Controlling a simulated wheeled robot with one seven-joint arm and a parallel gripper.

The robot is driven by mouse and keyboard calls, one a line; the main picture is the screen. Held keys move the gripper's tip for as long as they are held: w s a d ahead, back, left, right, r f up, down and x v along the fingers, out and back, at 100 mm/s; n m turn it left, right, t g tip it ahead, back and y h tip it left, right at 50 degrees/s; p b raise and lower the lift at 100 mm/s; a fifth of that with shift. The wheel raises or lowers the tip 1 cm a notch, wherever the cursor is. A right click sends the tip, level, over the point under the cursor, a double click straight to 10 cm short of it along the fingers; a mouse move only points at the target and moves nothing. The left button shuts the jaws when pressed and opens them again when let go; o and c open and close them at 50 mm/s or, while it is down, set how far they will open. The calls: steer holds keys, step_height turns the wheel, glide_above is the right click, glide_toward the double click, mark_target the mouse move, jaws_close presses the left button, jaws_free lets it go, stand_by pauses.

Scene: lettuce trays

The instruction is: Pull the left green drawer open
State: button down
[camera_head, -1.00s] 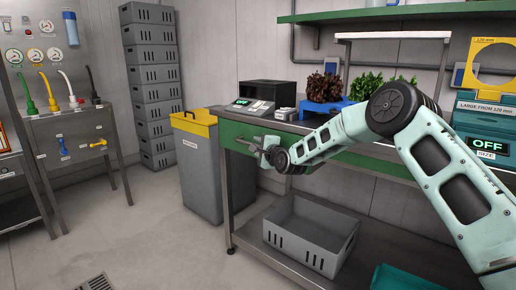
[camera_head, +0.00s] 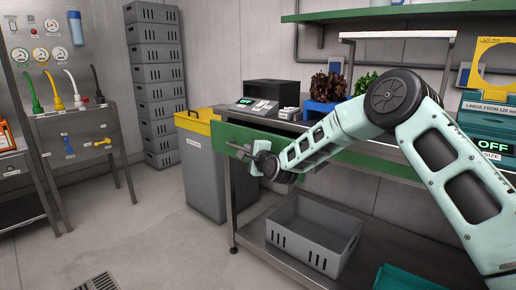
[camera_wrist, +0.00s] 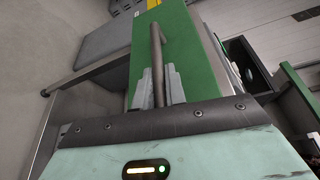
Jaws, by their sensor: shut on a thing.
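The left green drawer (camera_head: 227,133) is under the left end of the steel worktable and stands out a little from the table front. Its front (camera_wrist: 190,45) fills the middle of the wrist view, with a dark bar handle (camera_wrist: 157,50) across it. My gripper (camera_wrist: 160,86) is shut on this handle, with a grey finger on each side of the bar. In the head view my gripper (camera_head: 256,156) is at the drawer front, and my wrist hides the drawer's right part.
A grey bin with a yellow lid (camera_head: 190,121) stands close to the left of the drawer. A grey crate (camera_head: 308,240) sits on the lower shelf. A scale (camera_head: 253,106) and leafy heads are on the worktable.

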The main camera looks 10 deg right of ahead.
steer(key=s+a, duration=0.8)
steer(key=a, duration=0.4)
steer(key=s+a+b, duration=0.1)
steer(key=s+a, duration=0.8)
steer(key=a, duration=0.2)
steer(key=shift+s+a, duration=0.15)
steer(key=shift+a, duration=0.2)
steer(key=shift+f, duration=0.1)
steer(key=c, duration=1.5)
jaws_free()
steer(key=shift+o, duration=0.2)
steer(key=p+v, duration=0.1)
steer(key=v, duration=1.6)
steer(key=shift+s+p, duration=0.2)
steer(key=shift+p, duration=0.15)
